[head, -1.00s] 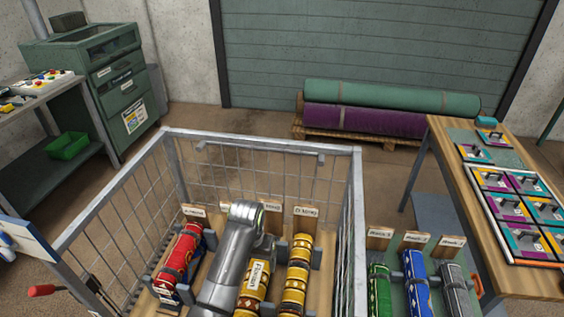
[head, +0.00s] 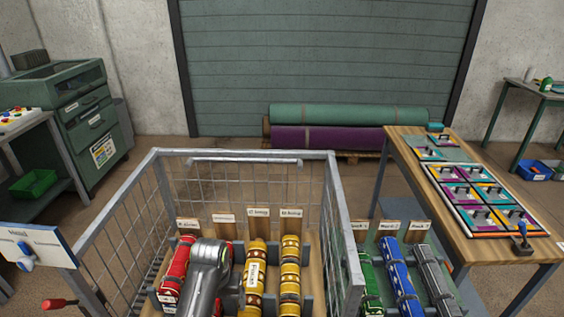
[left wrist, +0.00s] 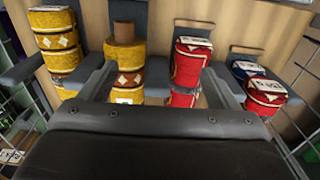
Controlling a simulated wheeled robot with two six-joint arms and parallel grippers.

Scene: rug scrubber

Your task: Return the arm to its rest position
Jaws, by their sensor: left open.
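My left arm (head: 207,275) reaches down over the wire cart, in front of its rolled rugs. In the left wrist view my left gripper (left wrist: 160,72) has its two fingers spread wide with nothing held between them. Beyond the fingers stand two yellow patterned rolls, one at the left (left wrist: 55,40) and one with a brown end (left wrist: 124,60). In the head view my arm hides part of the row and the fingertips are not clear. My right gripper is not seen.
The wire cart (head: 330,180) has tall mesh walls around the rolls. Green, blue and grey rolls (head: 400,275) stand just right of it. A wooden table (head: 400,160) with colored samples is at the right. A green cabinet (head: 85,110) stands at the left. Open floor lies behind the cart.

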